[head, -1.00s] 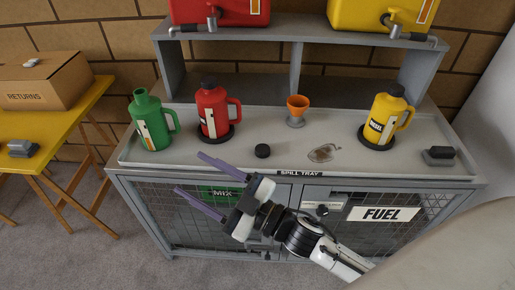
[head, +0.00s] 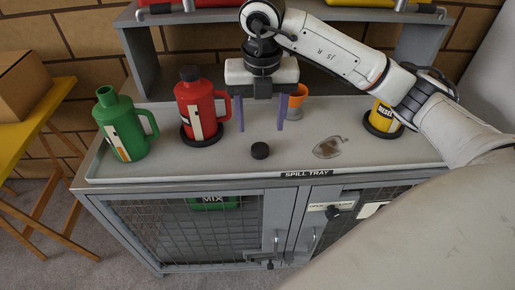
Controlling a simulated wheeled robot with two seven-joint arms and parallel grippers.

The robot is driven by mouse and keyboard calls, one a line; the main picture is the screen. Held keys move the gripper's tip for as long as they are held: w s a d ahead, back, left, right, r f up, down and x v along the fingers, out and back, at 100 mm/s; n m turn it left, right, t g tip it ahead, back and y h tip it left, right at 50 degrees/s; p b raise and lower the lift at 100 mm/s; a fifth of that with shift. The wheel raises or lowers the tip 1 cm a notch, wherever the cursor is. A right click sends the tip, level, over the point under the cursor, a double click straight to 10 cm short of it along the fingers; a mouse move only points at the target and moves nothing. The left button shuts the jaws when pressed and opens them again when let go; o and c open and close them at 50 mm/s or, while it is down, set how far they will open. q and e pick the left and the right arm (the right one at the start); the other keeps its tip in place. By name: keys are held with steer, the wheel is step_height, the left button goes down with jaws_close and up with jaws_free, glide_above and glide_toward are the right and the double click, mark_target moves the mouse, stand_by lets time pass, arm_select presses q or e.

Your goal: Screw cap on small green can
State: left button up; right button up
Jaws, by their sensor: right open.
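The small green can (head: 123,127) stands upright at the left end of the spill tray, its neck open with no cap on it. A black cap (head: 260,150) lies flat on the tray, right of the green can and apart from it. My right gripper (head: 262,129) points down over the tray, just behind and above the cap as seen here. Its purple fingers are spread wide, with nothing between them. My left gripper is not in view.
A capped red can (head: 193,106) on a black round base stands between the green can and my right gripper. An orange funnel (head: 297,98) stands behind my gripper. A yellow diesel can (head: 382,115) is partly hidden by my right arm. A wet spill (head: 328,148) marks the spill tray (head: 210,165).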

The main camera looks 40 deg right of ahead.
glide_above(260, 148)
steer(key=s+a, duration=0.1)
steer(key=s, duration=0.1)
steer(key=shift+w+f, duration=0.15)
steer(key=shift+f, duration=1.15)
steer(key=shift+w+f, duration=0.1)
steer(key=shift+f, duration=1.15)
steer(key=f, duration=0.2)
steer(key=w+d+f, duration=0.1)
steer(key=f, duration=0.1)
steer(key=shift+w, duration=0.1)
steer(key=shift+f, duration=0.55)
steer(key=shift+c, duration=0.2)
steer(key=c, duration=1.1)
